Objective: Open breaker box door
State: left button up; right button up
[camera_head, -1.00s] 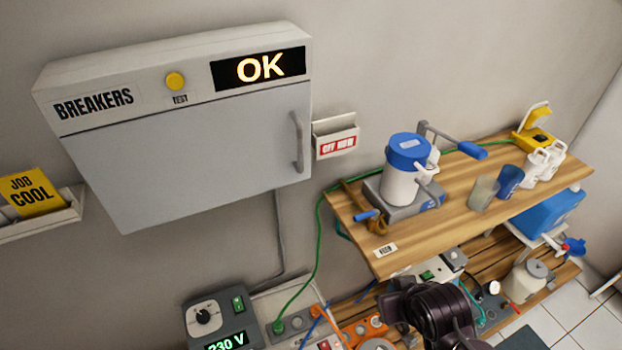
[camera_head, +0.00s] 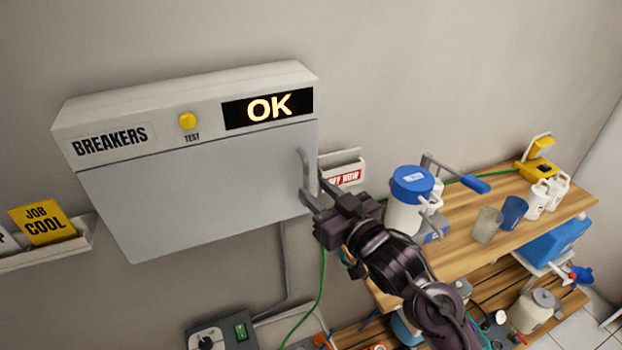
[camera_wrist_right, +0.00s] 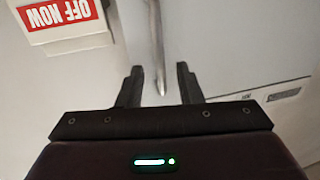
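The grey breaker box door (camera_head: 200,185) is closed under a white top panel (camera_head: 185,115) marked BREAKERS, with a yellow TEST button and a lit OK display. Its vertical handle (camera_head: 305,175) is at the door's right edge. My right gripper (camera_head: 315,192) is open at the handle's lower part. In the right wrist view, the handle (camera_wrist_right: 157,50) stands between the two spread fingers (camera_wrist_right: 160,85) of my right gripper, near their tips; I cannot tell whether they touch it. My left gripper is not in view.
A white holder with a red OFF NOW label (camera_head: 345,177) is on the wall just right of the box. A wooden shelf (camera_head: 460,245) with a blue-lidded container (camera_head: 408,205) and cups stands at the right. A yellow JOB COOL card (camera_head: 42,222) sits in a wall tray at left.

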jog(key=shift+p+x, duration=0.35)
jog(key=shift+x, duration=1.15)
grip_shut()
